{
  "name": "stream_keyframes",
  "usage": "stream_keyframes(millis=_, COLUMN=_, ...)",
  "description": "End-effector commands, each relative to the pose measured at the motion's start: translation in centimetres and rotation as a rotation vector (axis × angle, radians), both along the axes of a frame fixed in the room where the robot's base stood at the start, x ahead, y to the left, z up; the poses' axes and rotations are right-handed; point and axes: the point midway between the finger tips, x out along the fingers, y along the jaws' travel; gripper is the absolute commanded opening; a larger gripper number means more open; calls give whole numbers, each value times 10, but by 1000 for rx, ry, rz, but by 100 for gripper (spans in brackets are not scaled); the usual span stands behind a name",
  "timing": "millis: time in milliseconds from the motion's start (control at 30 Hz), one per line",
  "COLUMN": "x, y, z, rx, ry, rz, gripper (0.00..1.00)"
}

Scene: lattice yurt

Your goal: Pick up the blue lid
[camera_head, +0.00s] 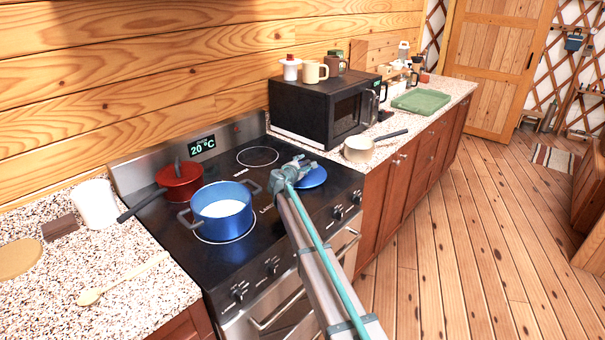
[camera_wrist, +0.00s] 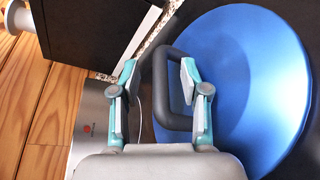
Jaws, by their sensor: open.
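The blue lid (camera_head: 313,177) lies on the right part of the black stovetop, partly hidden behind my gripper in the head view. In the wrist view the blue lid (camera_wrist: 248,75) fills the right side, and its dark loop handle (camera_wrist: 177,125) stands near the middle. My gripper (camera_head: 296,165) is over the lid. In the wrist view my gripper (camera_wrist: 157,80) is open, with one finger on each side of part of the handle. I cannot tell whether either finger touches it. Nothing is held.
A black microwave (camera_head: 318,108) stands close behind on the counter. A small light pan (camera_head: 359,150) sits right of the stove.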

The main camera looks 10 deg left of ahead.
Motion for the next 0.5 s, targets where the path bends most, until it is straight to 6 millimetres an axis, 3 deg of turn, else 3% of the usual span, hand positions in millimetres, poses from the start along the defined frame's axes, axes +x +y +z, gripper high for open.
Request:
stream_keyframes(millis=100, x=-1, y=0, z=0, rx=0, ry=0, rz=0, gripper=46)
stream_keyframes(millis=400, x=-1, y=0, z=0, rx=0, ry=0, rz=0, gripper=0)
stream_keyframes(millis=500, x=-1, y=0, z=0, rx=0, ry=0, rz=0, gripper=0)
